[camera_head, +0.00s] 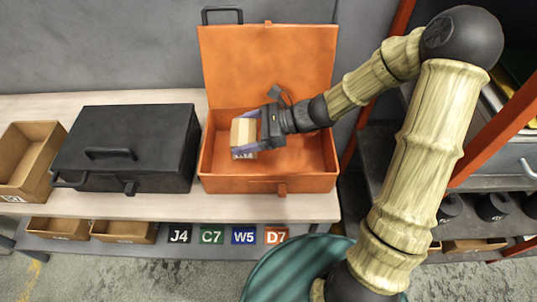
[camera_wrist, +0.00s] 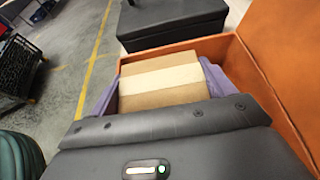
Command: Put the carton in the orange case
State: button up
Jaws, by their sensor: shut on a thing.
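The carton (camera_head: 244,133) is a small tan box with a pale tape strip and dark print low on its front. It also shows in the wrist view (camera_wrist: 165,75). My gripper (camera_head: 245,134) is shut on the carton, a purple finger on each side. The orange case (camera_head: 212,180) stands open on the bench with its lid (camera_head: 268,62) raised at the back. The carton is over the left part of the case's inside; I cannot tell whether it touches the floor of the case. The case's walls also show in the wrist view (camera_wrist: 262,80).
A closed black case (camera_head: 128,148) stands just left of the orange case, and an open cardboard bin (camera_head: 25,160) is at far left. Labelled tiles J4, C7, W5 and D7 (camera_head: 228,235) are below the bench top. The right part of the orange case looks empty.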

jog(key=shift+s, duration=0.15)
jog(key=shift+f, duration=0.35)
jog(key=b, duration=0.1)
send_over(249, 167)
jog(key=f, duration=0.5)
jog(key=shift+w+a+f, duration=0.15)
jog(key=shift+w, duration=0.05)
jog(key=shift+s+a, duration=0.1)
jog(key=shift+s, duration=0.05)
jog(key=shift+f, duration=0.1)
jog(key=shift+f, duration=1.85)
jog(key=shift+d+f+b, duration=0.1)
jog(key=shift+d+b, duration=0.1)
jog(key=shift+b, duration=0.15)
jog(key=o, duration=1)
jog(key=shift+a, duration=0.1)
